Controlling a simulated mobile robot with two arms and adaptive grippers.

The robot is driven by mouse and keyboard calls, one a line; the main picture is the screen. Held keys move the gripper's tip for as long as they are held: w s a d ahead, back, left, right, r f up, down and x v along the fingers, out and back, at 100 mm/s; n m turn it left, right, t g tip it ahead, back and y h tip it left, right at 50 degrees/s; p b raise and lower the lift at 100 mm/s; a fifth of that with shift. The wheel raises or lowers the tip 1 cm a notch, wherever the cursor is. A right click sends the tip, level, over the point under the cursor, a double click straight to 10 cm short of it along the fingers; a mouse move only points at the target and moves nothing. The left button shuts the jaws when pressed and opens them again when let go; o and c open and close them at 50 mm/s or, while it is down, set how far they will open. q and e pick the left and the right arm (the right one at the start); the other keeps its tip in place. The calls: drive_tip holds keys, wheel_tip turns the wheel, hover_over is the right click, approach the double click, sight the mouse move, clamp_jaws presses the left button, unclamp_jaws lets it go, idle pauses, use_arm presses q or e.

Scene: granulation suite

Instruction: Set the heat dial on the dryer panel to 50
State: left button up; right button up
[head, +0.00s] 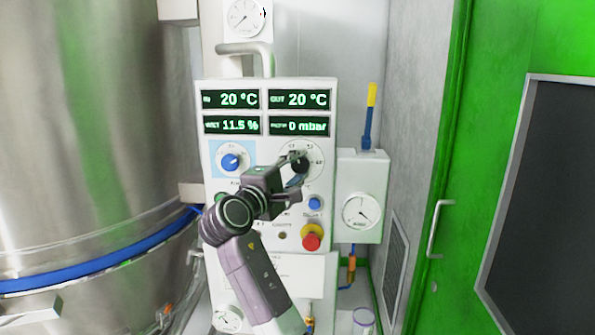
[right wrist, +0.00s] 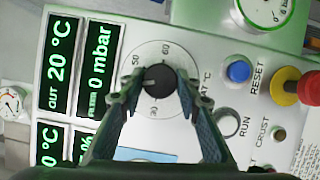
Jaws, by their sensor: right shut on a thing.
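The heat dial is a round black knob on a white scale, on the right half of the white dryer panel (head: 270,120). In the right wrist view the heat dial (right wrist: 158,80) shows between my fingers, with 50 and 60 printed around it. A small pale mark on the knob points left in that view, near but not clearly at the 50; the exact setting is hard to read. My right gripper (head: 299,164) is shut on the dial, one fingertip on each side; it also shows in the right wrist view (right wrist: 160,96). My left gripper is in neither view.
A blue knob (head: 231,162) sits left of the heat dial. Below are a blue reset button (head: 315,204) and a red emergency stop (head: 311,238) on a yellow collar. Displays above read 20 °C twice, 11.5 % and 0 mbar. A steel vessel (head: 95,130) stands at left.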

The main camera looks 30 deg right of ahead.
drive_tip(key=m+y, duration=0.1)
drive_tip(key=m, duration=0.2)
drive_tip(key=shift+r+g, duration=0.1)
drive_tip(key=shift+g, duration=0.3)
drive_tip(key=m+y+p, duration=0.1)
drive_tip(key=m, duration=0.2)
drive_tip(key=shift+m+y, duration=0.3)
drive_tip(key=shift+m+y+p, duration=0.3)
drive_tip(key=shift+m+p, duration=0.05)
drive_tip(key=shift+m, duration=0.15)
drive_tip(key=o, duration=1.2)
drive_tip(key=shift+c, duration=0.2)
drive_tip(key=shift+r, duration=0.1)
